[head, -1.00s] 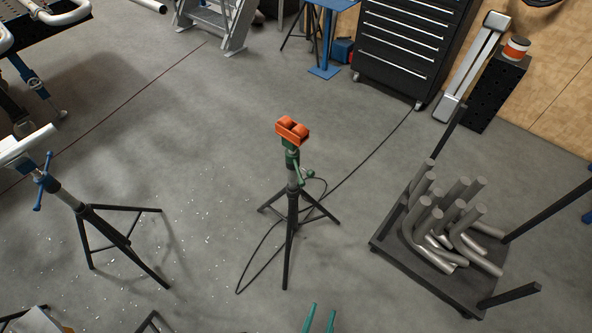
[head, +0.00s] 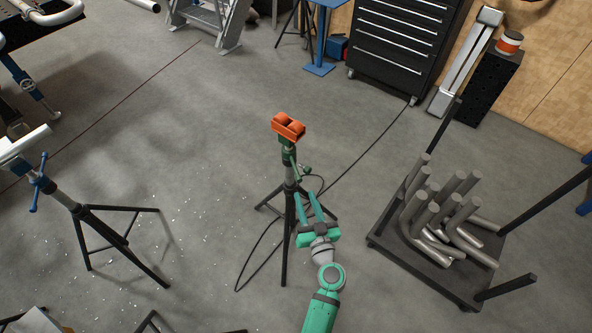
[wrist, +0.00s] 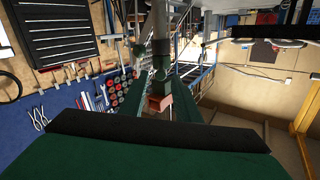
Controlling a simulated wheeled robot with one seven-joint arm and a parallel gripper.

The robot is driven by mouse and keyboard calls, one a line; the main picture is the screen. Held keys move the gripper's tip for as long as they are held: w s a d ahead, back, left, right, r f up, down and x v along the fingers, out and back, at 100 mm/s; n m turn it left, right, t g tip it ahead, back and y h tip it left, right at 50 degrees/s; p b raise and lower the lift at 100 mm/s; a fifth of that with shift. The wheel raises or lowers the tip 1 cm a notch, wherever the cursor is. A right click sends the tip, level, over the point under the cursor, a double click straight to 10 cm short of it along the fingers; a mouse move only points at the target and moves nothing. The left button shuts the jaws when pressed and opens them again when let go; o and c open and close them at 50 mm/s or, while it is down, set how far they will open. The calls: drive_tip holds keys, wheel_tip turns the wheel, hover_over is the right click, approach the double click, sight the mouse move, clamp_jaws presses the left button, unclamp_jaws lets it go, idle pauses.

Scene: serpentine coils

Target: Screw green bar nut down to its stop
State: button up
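The roller stand has orange rollers (head: 289,127) on top of a grey post on dark tripod legs. The green bar nut (head: 303,170) sits on the post below the rollers, with its bar slanting down to the right. My gripper (head: 305,195) is just below and to the right of the nut, fingers apart and empty, pointing towards the post. In the wrist view the two dark green fingers of my gripper (wrist: 158,78) lie on either side of the post's line, with the post and a red-orange block (wrist: 160,103) beyond. I cannot tell whether a finger touches the bar.
A cart (head: 440,268) with several bent grey pipes and corner posts stands close at the right. Another stand with a blue handle (head: 40,183) is at the left. A black cable (head: 350,165) lies on the floor around the tripod. The floor left of the stand is mostly clear.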

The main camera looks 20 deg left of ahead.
sight(296, 169)
drive_tip(key=shift+y, duration=0.3)
drive_tip(key=x, duration=0.8)
drive_tip(key=r+x, duration=0.1)
drive_tip(key=x, duration=0.2)
drive_tip(key=shift+w+a, duration=0.15)
drive_tip(key=shift+w, duration=0.2)
clamp_jaws()
